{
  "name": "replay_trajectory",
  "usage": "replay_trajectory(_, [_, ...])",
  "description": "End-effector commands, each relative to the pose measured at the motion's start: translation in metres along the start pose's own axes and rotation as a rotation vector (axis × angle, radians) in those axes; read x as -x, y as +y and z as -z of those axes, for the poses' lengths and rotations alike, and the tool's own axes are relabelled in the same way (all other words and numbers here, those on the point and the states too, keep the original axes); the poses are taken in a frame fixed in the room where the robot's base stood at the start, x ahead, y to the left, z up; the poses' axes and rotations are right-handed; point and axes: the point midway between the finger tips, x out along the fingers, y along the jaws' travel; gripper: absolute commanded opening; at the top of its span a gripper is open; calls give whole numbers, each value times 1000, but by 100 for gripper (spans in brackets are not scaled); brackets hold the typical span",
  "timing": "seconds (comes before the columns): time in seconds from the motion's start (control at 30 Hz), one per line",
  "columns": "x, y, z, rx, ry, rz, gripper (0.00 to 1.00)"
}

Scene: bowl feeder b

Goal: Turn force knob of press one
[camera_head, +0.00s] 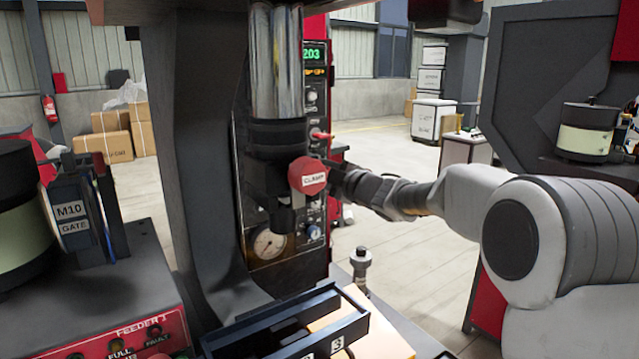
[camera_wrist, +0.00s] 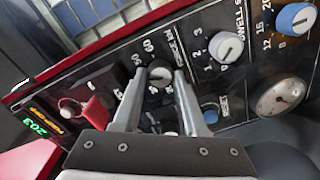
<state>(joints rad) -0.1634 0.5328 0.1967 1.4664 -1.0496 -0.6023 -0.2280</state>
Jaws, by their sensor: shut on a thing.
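A pale round part shows lower down between the fingers. In the head view my gripper (camera_head: 338,176) is beside the red CLAMP knob (camera_head: 308,176), and its fingertips and the force knob are hidden there. A green display (camera_head: 311,54) on the panel reads 203.
Around my gripper on the panel are a grey DWELL knob (camera_wrist: 226,46), a blue knob (camera_wrist: 296,18), a dial gauge (camera_wrist: 281,96), a blue button (camera_wrist: 210,112) and a red switch cover (camera_wrist: 97,112). The steel press column (camera_head: 276,65) stands left of my gripper. A dark tray (camera_head: 268,326) lies below.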

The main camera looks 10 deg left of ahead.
Motion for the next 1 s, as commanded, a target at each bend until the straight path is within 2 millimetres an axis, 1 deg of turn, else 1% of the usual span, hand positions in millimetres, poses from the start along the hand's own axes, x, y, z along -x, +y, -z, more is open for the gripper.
replay_trajectory(0.03, [0, -4, -1, 45, 0, -1, 0])
replay_trajectory(0.7, [0, -4, 0, 680, -19, -4, 0])
replay_trajectory(1.0, [0, -4, 0, 929, -28, -5, 0])
